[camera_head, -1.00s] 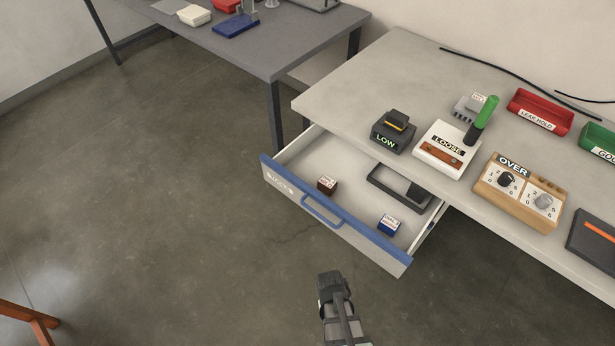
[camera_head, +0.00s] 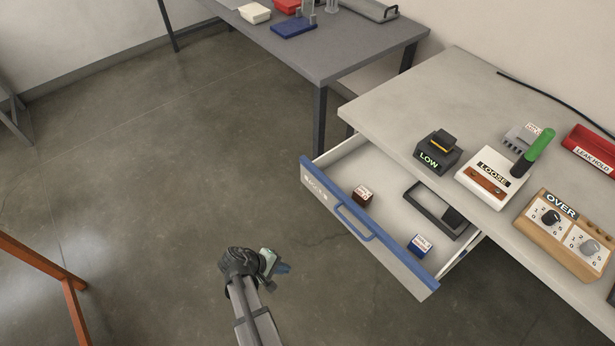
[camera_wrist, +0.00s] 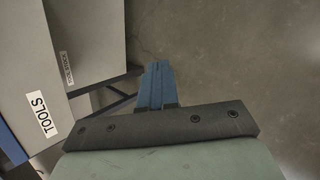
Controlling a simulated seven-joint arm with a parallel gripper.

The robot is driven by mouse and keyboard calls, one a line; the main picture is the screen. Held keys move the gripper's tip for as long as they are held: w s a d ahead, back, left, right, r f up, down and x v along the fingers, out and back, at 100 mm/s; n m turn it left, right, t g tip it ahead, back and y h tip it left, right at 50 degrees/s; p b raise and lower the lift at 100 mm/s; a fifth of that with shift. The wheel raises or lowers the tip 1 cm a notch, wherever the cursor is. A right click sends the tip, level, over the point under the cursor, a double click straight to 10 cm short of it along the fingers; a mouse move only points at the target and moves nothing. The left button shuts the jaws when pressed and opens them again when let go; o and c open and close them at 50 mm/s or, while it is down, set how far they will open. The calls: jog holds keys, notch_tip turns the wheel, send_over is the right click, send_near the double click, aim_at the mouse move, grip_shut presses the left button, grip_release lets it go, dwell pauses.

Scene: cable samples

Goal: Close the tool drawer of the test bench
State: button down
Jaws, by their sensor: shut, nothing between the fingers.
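The tool drawer (camera_head: 370,245) of the test bench (camera_head: 420,85) stands pulled out, its front a light panel with a blue top edge and a blue bar handle (camera_head: 353,222). A small brown box (camera_head: 363,195), a small blue-and-white box (camera_head: 420,244) and a dark frame (camera_head: 432,212) lie inside. My gripper (camera_head: 282,268) is shut and empty, out in front of the drawer and to the left of its front, not touching it. In the wrist view the shut blue fingers (camera_wrist: 156,85) point away, with a panel labelled TOOLS (camera_wrist: 42,113) to their left.
On the bench top stand a LOW device (camera_head: 437,152), a LOOSE device (camera_head: 490,177) with a green handle, an OVER box (camera_head: 562,232) and a red bin (camera_head: 592,150). A grey table (camera_head: 345,60) stands behind. An orange frame (camera_head: 40,265) is at the left. The floor around my gripper is clear.

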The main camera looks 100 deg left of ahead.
aim_at(315, 172)
jog(key=s+a+r+n+t+y, duration=0.2)
jog(key=a+r+n+t+y, duration=0.1)
jog(key=a+r+n+y, duration=0.35)
jog(key=s+a+r+n+t+y, duration=0.2)
jog(key=s+a+r+n+y, duration=0.1)
jog(key=a+r+n, duration=0.45)
jog(key=shift+n+t, duration=0.4)
jog(key=shift+n, duration=0.5)
jog(key=x, duration=1)
jog(key=r+x, duration=0.1)
jog(key=x, duration=0.4)
jog(key=shift+s+a, duration=0.15)
jog(key=shift+a, duration=0.15)
